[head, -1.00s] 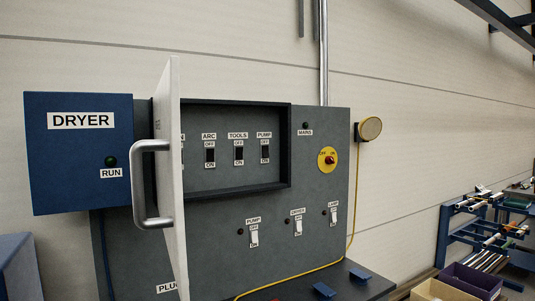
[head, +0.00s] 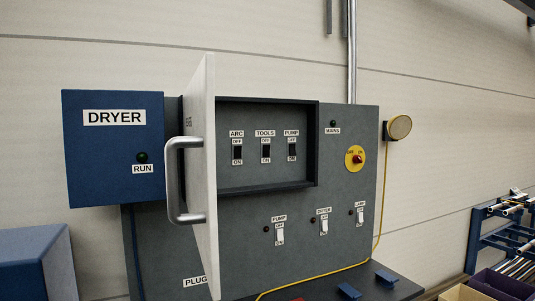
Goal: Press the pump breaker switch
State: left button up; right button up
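The pump breaker switch (head: 292,147) is a small black switch in the recessed breaker box (head: 316,150), under a PUMP label and between OFF and ON marks. The tools breaker (head: 266,150) and the arc breaker (head: 237,152) sit to its left. The box's white door (head: 206,240) stands open, nearly edge-on, with a grey handle (head: 172,180), and hides the box's left part. A separate white pump switch (head: 280,236) is on the panel below. Neither of my grippers is in view.
The blue DRYER box (head: 113,170) juts out left of the door. A red knob on a yellow plate (head: 355,158) is at right. A yellow cable (head: 330,268) runs along the panel's bottom. Blue blocks (head: 349,291) lie on the ledge. Space before the breakers looks clear.

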aim_at(292, 146)
jog(key=i+l+u, duration=0.45)
jog(key=l+u, duration=0.2)
jog(key=i+l+u, duration=0.2)
jog(key=l+u, duration=0.15)
jog(key=i+l, duration=0.2)
jog(key=l, duration=0.15)
jog(key=i+l, duration=0.4)
jog(key=i+z, duration=0.05)
